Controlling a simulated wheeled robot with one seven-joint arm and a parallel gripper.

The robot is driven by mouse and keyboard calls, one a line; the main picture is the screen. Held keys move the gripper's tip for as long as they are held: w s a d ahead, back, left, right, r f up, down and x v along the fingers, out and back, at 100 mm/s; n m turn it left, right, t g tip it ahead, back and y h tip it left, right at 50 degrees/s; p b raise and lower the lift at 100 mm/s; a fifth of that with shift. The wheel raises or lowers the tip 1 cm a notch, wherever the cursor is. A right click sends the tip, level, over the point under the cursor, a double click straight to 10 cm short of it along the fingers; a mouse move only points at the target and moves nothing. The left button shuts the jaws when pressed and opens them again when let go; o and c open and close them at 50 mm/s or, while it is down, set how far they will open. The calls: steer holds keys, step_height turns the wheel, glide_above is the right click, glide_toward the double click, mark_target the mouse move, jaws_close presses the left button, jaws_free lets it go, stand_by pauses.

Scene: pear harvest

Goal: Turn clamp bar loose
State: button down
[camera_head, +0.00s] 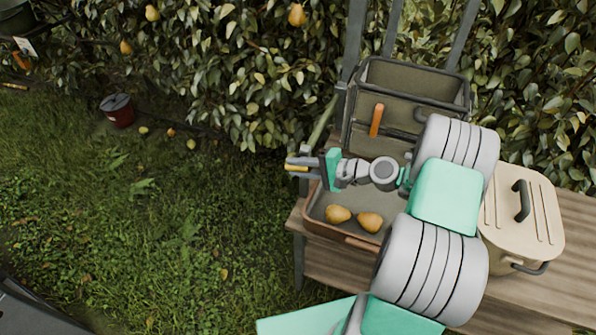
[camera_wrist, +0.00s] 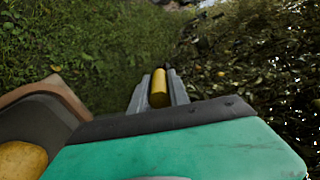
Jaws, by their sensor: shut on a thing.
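My gripper (camera_head: 297,168) reaches out to the left past the edge of the tray, over the grass. In the wrist view its two grey fingers (camera_wrist: 158,97) are shut on a short yellow bar (camera_wrist: 159,88), which lies lengthwise between them. The yellow bar also shows between the fingers in the head view (camera_head: 296,168). I cannot tell for certain that it is the clamp bar, and what it may be fixed to is not visible.
A brown-rimmed tray (camera_head: 320,229) with two pears (camera_head: 338,214) stands on the wooden bench (camera_head: 340,268). Behind is a grey tool crate (camera_head: 412,75) with an orange handle (camera_head: 376,120). A cream lidded box (camera_head: 540,215) stands at right. A red bucket (camera_head: 118,111) stands on grass.

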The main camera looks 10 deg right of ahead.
stand_by(0.4)
steer(key=c, duration=1.3)
jaws_free()
steer(key=shift+o, duration=0.2)
steer(key=v, duration=0.7)
steer(key=shift+s+d, duration=0.25)
steer(key=shift+d, duration=0.1)
